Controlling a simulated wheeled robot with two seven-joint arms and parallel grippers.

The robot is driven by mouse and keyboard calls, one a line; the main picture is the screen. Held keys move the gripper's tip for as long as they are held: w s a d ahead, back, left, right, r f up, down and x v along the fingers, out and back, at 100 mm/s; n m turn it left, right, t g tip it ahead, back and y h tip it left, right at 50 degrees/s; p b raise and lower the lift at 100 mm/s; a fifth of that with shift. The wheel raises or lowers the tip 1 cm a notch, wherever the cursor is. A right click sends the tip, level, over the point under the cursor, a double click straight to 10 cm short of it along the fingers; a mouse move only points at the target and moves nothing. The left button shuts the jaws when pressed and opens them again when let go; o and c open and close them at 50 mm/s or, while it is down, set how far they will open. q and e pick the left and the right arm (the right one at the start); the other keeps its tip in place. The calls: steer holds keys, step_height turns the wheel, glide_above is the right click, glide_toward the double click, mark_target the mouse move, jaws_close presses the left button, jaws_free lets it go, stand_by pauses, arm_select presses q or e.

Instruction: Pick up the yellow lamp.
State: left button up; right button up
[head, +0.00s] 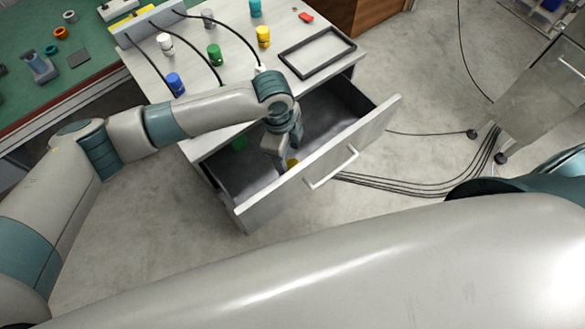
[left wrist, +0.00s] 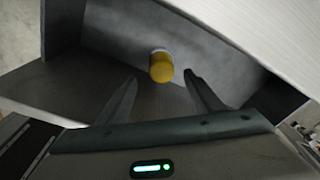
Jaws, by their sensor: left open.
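A yellow lamp (left wrist: 161,67) with a rounded yellow body and a pale end lies in the open drawer (head: 325,165). In the head view only a small yellow part of it (head: 292,163) shows, beside my left gripper's fingers. My left gripper (head: 282,157) reaches down into the drawer. In the left wrist view its two fingers (left wrist: 160,82) are spread apart, and the lamp appears between and just beyond their tips. Nothing is held. My right gripper is not in view.
The cabinet top (head: 235,75) holds a yellow cylinder (head: 263,37), green (head: 215,54) and blue (head: 175,83) ones, and a dark tray (head: 318,67). A green object (head: 239,144) lies in the drawer's left part. The drawer front (head: 320,165) stands close to my gripper.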

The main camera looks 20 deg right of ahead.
mark_target(292, 165)
arm_select(q)
steer(key=shift+f, duration=0.1)
steer(key=shift+s+d+f+p, duration=0.1)
steer(key=shift+f+p, duration=0.35)
steer(key=f, duration=0.1)
steer(key=f+p, duration=0.1)
steer(key=f, duration=0.1)
steer(key=shift+d, duration=0.3)
steer(key=shift+f+p, duration=0.3)
steer(key=shift+f, duration=0.3)
steer(key=c, duration=1.5)
